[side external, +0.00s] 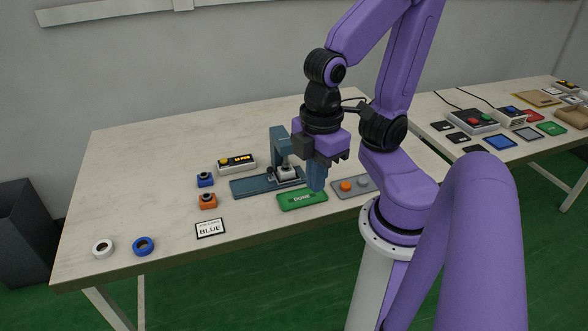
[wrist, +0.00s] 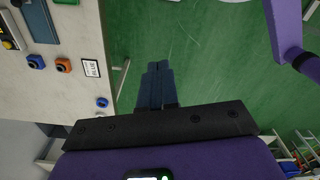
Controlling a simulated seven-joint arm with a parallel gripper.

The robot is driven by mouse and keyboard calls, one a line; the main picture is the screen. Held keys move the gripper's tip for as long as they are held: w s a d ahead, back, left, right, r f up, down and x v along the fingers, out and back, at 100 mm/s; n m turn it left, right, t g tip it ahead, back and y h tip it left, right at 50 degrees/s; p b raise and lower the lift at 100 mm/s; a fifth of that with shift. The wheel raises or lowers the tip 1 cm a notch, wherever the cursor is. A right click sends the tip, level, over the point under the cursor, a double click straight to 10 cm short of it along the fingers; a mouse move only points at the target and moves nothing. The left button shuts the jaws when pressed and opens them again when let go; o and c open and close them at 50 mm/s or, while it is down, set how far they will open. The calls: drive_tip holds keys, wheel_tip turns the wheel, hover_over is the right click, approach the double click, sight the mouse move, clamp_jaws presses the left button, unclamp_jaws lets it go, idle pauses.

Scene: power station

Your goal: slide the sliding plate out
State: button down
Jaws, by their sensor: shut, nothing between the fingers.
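A teal press fixture (side external: 278,145) stands mid-table, with a flat teal base (side external: 250,187) reaching to the left. A dark sliding plate (side external: 290,181) appears to lie on the base under the upright head, with a pale block (side external: 287,172) there. My gripper (side external: 316,188) is just right of the fixture, its blue fingers shut and pointing down beside the green DONE pad (side external: 290,199), partly covering it. In the wrist view my shut fingers (wrist: 158,68) hold nothing, and the teal base (wrist: 40,20) shows at the upper left. Contact with the plate cannot be told.
A white ring (side external: 103,248) and a blue ring (side external: 143,246) lie near the front-left edge. A grey button panel (side external: 362,184) is right.

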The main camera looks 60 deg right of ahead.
drive_tip(key=w+d+r+m+g+y, duration=0.1)
drive_tip(key=w+d+r+m+g, duration=0.3)
drive_tip(key=w+m, duration=0.7)
drive_tip(key=w+d+r+m+t+y, duration=0.15)
drive_tip(key=w+d+m+y, duration=0.45)
drive_tip(key=d+m, duration=0.65)
drive_tip(key=s+d+m+t, duration=0.3)
drive_tip(key=d+m+t, duration=0.15)
drive_tip(key=d, duration=0.55)
drive_tip(key=s+d+f+m+t+y, duration=0.1)
drive_tip(key=s+d+m+t, duration=0.15)
drive_tip(key=d+m, duration=0.5)
drive_tip(key=s+d+m+t, duration=0.2)
drive_tip(key=d+m+t, duration=0.2)
drive_tip(key=d, duration=0.7)
drive_tip(key=f, duration=2.6)
drive_tip(key=shift+s+d+f, duration=0.2)
drive_tip(key=shift+d+f, duration=0.15)
drive_tip(key=shift+f, duration=0.35)
